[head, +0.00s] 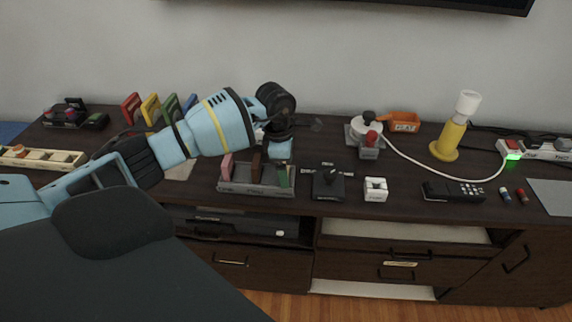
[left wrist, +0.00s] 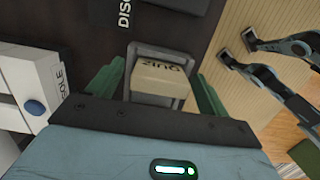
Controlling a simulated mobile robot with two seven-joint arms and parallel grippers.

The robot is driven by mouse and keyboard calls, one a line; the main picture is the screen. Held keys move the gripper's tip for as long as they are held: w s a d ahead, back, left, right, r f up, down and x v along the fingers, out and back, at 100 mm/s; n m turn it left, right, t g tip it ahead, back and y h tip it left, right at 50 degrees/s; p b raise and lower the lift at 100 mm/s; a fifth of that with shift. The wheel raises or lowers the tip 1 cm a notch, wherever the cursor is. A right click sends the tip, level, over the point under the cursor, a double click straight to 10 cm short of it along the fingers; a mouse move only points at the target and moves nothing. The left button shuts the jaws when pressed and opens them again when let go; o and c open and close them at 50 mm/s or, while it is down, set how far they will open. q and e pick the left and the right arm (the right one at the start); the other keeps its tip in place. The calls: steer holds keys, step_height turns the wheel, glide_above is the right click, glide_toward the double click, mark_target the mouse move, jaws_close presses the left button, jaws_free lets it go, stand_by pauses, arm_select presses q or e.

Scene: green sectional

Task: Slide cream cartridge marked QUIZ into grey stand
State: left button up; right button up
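The cream cartridge (left wrist: 160,78), marked QUIZ, shows upside down in the left wrist view, between my left gripper's green fingers (left wrist: 158,82). Narrow gaps show beside it, and the fingers look open around it. A grey frame, part of the grey stand (left wrist: 160,49), surrounds the cartridge; how deep it sits I cannot tell. In the head view my left gripper (head: 283,174) points down at the right end of the grey stand (head: 255,190). The cartridge is hidden there. A pink piece (head: 227,166) and a brown piece (head: 256,165) stand upright in the stand. My right gripper is not in view.
A white console (left wrist: 30,85) shows in the left wrist view. Coloured upright cases (head: 150,109) are behind my arm. The cabinet's front edge is close to the stand.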

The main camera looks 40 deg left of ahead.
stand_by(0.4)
arm_select(q)
steer(key=r, duration=0.6)
steer(key=shift+s+a+r, duration=0.2)
steer(key=shift+a+r, duration=0.15)
steer(key=shift+r, duration=0.55)
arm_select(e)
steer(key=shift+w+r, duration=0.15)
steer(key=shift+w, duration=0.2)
